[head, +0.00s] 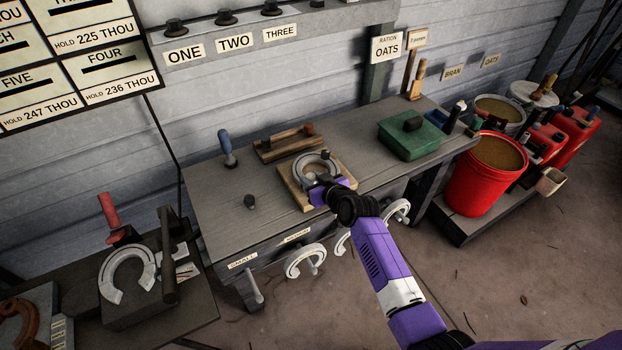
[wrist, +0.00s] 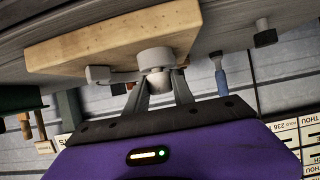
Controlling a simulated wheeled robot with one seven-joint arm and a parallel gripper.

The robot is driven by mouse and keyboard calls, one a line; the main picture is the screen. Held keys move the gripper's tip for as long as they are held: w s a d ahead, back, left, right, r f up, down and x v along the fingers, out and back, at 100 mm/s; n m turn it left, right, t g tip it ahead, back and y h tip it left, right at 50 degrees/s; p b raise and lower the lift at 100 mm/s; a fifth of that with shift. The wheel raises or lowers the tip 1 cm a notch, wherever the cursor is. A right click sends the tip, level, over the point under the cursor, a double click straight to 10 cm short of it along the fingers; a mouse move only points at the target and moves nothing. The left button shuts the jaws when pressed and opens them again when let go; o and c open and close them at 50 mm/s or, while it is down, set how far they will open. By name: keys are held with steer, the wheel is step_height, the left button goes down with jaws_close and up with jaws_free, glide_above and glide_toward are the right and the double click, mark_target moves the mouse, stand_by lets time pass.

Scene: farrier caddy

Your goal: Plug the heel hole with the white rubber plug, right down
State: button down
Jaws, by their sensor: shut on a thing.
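A grey horseshoe (head: 312,157) lies on a wooden board (head: 291,193) on the bench. The board also shows in the wrist view (wrist: 85,42), upside down. My gripper (head: 323,186) is over the near side of the shoe in the head view. In the wrist view my gripper (wrist: 160,88) is shut on the small white plug (wrist: 158,82), close to the board. A wider pale round part (wrist: 155,57) stands between the plug and the board. The heel hole is hidden, and I cannot tell how far the plug is in.
Horseshoes hang on the bench front. A red bucket (head: 470,187) stands at right. The bench's left part is mostly clear.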

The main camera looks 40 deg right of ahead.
steer(key=c, duration=1)
jaws_free()
steer(key=shift+s+f, duration=0.1)
steer(key=shift+f, duration=0.2)
steer(key=shift+c, duration=0.2)
steer(key=shift+o, duration=0.2)
steer(key=shift+a, duration=0.15)
steer(key=shift+a+f, duration=0.15)
steer(key=shift+a, duration=0.05)
steer(key=d+r+v, duration=0.1)
steer(key=v, duration=0.7)
steer(key=shift+f, duration=0.1)
